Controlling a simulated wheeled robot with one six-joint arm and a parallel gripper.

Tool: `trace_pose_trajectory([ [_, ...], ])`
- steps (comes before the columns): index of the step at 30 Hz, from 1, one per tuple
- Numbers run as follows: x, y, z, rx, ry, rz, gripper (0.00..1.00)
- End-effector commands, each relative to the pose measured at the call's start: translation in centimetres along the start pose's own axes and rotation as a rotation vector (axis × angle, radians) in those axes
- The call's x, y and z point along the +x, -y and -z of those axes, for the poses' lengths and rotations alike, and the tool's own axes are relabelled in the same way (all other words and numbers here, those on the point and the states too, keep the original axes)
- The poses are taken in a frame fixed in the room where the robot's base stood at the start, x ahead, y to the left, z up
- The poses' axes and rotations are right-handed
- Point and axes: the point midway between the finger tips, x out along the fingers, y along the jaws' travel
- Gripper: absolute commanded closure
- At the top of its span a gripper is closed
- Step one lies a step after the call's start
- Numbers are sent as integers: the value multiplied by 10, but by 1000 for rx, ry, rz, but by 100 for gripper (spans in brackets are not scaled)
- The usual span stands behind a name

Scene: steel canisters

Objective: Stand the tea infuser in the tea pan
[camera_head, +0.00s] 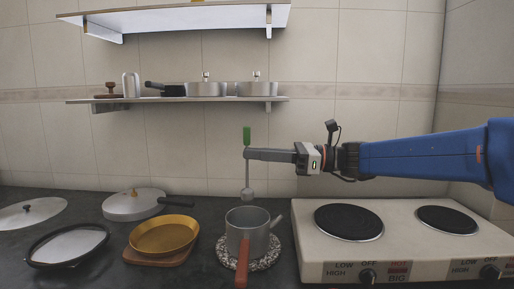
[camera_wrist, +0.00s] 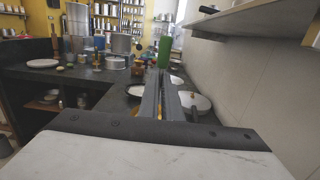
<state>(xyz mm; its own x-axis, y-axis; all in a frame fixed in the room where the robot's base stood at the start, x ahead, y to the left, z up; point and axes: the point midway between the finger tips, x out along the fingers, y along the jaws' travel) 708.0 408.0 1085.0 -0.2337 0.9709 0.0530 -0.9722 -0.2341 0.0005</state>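The tea infuser has a green handle (camera_head: 247,136), a thin stem and a grey ball at its lower end (camera_head: 247,193). My gripper (camera_head: 247,154) is shut on it just below the green handle, and it hangs upright. Its ball is a little above the mouth of the tea pan, apart from it. The tea pan (camera_head: 261,240) is a small grey saucepan with a reddish-brown handle toward the front, on a speckled round trivet (camera_head: 266,263). In the wrist view the green handle (camera_wrist: 164,52) rises beyond the fingers; the stem and ball are hidden there.
A two-plate stove (camera_head: 315,255) stands close right of the pan. Left are a yellow pan (camera_head: 164,235) on a wooden board, a lidded pan (camera_head: 130,206) and a dark-rimmed pan (camera_head: 66,246). A shelf (camera_head: 180,99) with pots is on the wall behind.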

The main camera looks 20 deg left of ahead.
Motion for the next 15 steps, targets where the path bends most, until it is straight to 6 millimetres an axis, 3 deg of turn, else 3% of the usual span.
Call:
trace_pose_trajectory([
  [15, -2, 0, 34, 2, -1, 0, 100],
])
